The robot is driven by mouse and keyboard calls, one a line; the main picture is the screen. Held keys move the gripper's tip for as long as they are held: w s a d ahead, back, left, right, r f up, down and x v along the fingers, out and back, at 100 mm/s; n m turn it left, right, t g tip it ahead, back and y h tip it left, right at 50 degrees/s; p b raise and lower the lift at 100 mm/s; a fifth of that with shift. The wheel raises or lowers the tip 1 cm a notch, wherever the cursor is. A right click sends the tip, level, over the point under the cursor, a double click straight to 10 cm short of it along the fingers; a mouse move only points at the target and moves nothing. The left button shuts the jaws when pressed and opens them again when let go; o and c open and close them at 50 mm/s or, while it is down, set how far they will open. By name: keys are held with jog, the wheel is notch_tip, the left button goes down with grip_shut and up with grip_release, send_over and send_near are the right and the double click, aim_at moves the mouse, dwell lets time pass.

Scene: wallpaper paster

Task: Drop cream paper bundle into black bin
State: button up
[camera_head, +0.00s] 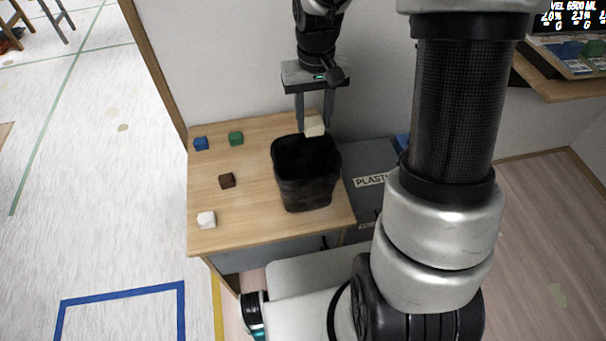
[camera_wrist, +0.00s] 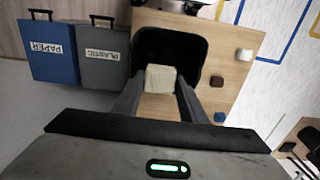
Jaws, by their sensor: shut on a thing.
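My gripper (camera_head: 315,119) is shut on the cream paper bundle (camera_head: 314,126), a pale block between the two fingers. It also shows in the wrist view, where the bundle (camera_wrist: 160,78) sits between the fingertips. The black bin (camera_head: 305,190) stands open on the wooden table. In the head view the bundle is at the bin's far right rim and appears above it. In the wrist view the bundle overlaps the opening of the bin (camera_wrist: 139,50). How high it is above the rim I cannot tell.
On the wooden table (camera_head: 240,236) lie a blue block (camera_head: 201,143), a green block (camera_head: 236,139), a brown block (camera_head: 227,181) and a white block (camera_head: 206,219). Right of the table is a grey bin labelled PLASTIC (camera_head: 366,160). A blue bin labelled PAPER (camera_wrist: 53,54) stands beside it in the wrist view.

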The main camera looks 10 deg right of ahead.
notch_tip(320, 180, down, 4)
jog(key=shift+f+b, duration=0.1)
jog(key=shift+b, duration=1.1)
jog(key=o, duration=1.1)
notch_tip(320, 180, up, 18)
jog(key=shift+f+p, duration=0.2)
jog(key=shift+p, duration=0.1)
